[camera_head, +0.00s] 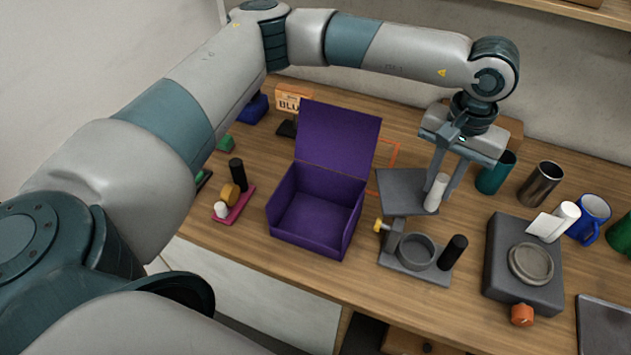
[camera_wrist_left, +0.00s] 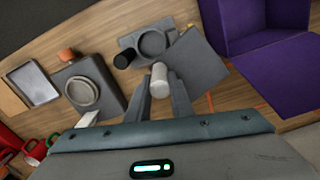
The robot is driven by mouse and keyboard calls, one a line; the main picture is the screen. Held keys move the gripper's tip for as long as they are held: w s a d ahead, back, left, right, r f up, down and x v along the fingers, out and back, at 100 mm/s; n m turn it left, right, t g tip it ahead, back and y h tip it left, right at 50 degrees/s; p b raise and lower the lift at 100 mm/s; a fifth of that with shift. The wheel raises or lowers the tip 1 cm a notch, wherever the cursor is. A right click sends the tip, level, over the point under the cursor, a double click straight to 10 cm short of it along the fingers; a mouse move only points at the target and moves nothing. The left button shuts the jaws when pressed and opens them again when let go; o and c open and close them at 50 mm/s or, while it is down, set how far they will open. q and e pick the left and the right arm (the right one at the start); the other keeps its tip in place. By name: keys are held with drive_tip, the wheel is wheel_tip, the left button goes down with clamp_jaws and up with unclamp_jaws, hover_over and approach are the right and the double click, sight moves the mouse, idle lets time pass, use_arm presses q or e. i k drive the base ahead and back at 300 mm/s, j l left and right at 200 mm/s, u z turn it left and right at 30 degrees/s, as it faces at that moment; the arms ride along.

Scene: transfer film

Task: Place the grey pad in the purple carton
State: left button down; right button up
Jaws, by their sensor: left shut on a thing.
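The grey pad (camera_head: 400,188) is a flat square plate with a pale upright cylinder (camera_head: 436,193) at its right edge. My left gripper (camera_head: 437,196) points down, its fingers shut around that cylinder; the wrist view also shows the pad (camera_wrist_left: 197,60) and the cylinder (camera_wrist_left: 160,82) between the fingertips (camera_wrist_left: 160,88). The pad seems to be above the table; the exact gap cannot be told. The purple carton (camera_head: 347,222) stands open and empty to the left of the pad, its lid raised at the back. It also shows in the wrist view (camera_wrist_left: 240,25). My right gripper is not in view.
A grey fixture with a ring (camera_head: 417,251) and a black cylinder (camera_head: 454,251) stand in front of the pad. A grey block with a disc (camera_head: 497,250), a teal cup (camera_head: 495,176), a metal cup (camera_head: 541,184) and a blue mug (camera_head: 590,219) are right. A pink tray (camera_head: 240,211) is left.

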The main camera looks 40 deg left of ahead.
sight(317, 223)
drive_tip(key=k+u, duration=0.35)
drive_tip(key=k+l+u, duration=0.1)
drive_tip(key=u, duration=0.25)
drive_tip(key=k+j+u, duration=0.1)
drive_tip(key=k+u, duration=0.2)
